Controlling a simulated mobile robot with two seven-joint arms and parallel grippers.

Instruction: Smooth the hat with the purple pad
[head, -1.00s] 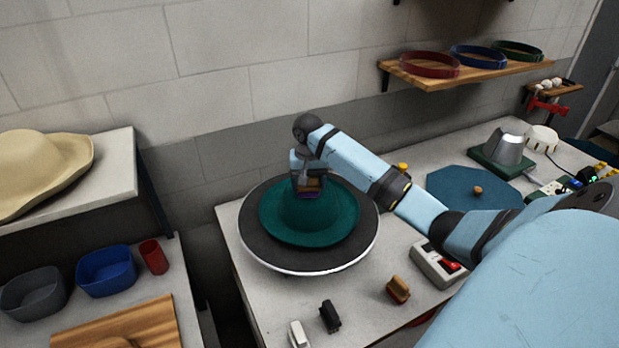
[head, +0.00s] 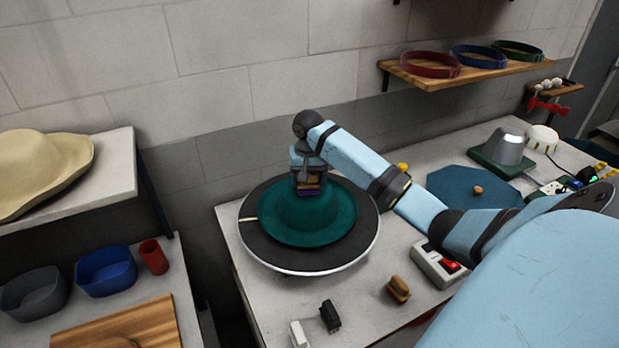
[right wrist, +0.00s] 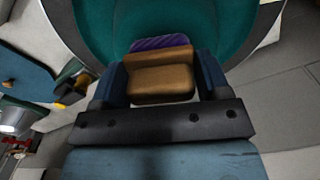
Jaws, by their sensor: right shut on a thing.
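A teal green hat (head: 285,232) lies brim down on a round dark turntable (head: 262,258) with a pale rim. My right gripper (head: 309,186) is over the hat's crown, shut on a block with a wooden back and a purple face, the purple pad (head: 313,191). In the right wrist view the pad (right wrist: 160,43) shows purple beyond its brown wooden grip, between the two fingers (right wrist: 160,82), against the green felt (right wrist: 205,25). The pad appears to be at the crown; firm contact cannot be told. My left gripper is not in view.
A brown block (head: 398,289), a black block (head: 330,316) and a white block (head: 299,334) lie at the table's front. A switch box (head: 436,266) with a red switch stands right of the turntable. A blue octagonal mat (head: 470,188) lies farther right.

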